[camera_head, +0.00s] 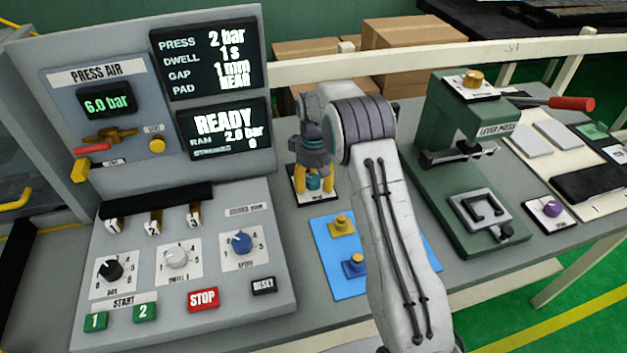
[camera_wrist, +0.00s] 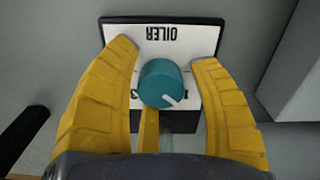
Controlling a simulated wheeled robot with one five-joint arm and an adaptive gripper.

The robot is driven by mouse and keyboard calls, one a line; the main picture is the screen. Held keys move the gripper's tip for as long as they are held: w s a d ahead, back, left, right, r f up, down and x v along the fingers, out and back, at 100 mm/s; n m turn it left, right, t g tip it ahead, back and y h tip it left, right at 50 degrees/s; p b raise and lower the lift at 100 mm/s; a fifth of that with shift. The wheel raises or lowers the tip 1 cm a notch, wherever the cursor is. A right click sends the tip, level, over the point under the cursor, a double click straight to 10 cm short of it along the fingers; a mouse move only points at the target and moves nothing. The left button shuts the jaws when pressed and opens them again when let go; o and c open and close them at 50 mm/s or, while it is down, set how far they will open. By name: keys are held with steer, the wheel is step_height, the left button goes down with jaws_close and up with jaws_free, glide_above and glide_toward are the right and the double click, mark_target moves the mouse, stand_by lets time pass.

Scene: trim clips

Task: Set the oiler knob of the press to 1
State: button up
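The oiler knob (camera_wrist: 161,82) is a round teal knob on a white plate (camera_wrist: 190,38) lettered OILER, which reads upside down in the wrist view. A short white mark on the knob points to the lower right of that view. The plate's numbers are mostly hidden by my fingers and the knob. A gap shows on the right; on the left I cannot tell whether the finger touches. In the head view the knob (camera_head: 313,182) shows between the fingertips of my gripper (camera_head: 314,187).
The press control panel (camera_head: 275,215) with knobs, switches and buttons stands left of my gripper. A blue plate (camera_head: 348,285) with yellow and blue parts lies in front. A green lever press (camera_head: 440,170) stands to the right. Grey table surface separates them.

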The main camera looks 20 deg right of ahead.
mark_target(314, 179)
steer(key=shift+o, duration=0.6)
steer(key=shift+r, duration=0.1)
steer(key=shift+w, duration=0.1)
steer(key=shift+r, duration=0.1)
steer(key=shift+r, duration=0.15)
step_height(314, 179, up, 12)
steer(key=shift+f, duration=0.2)
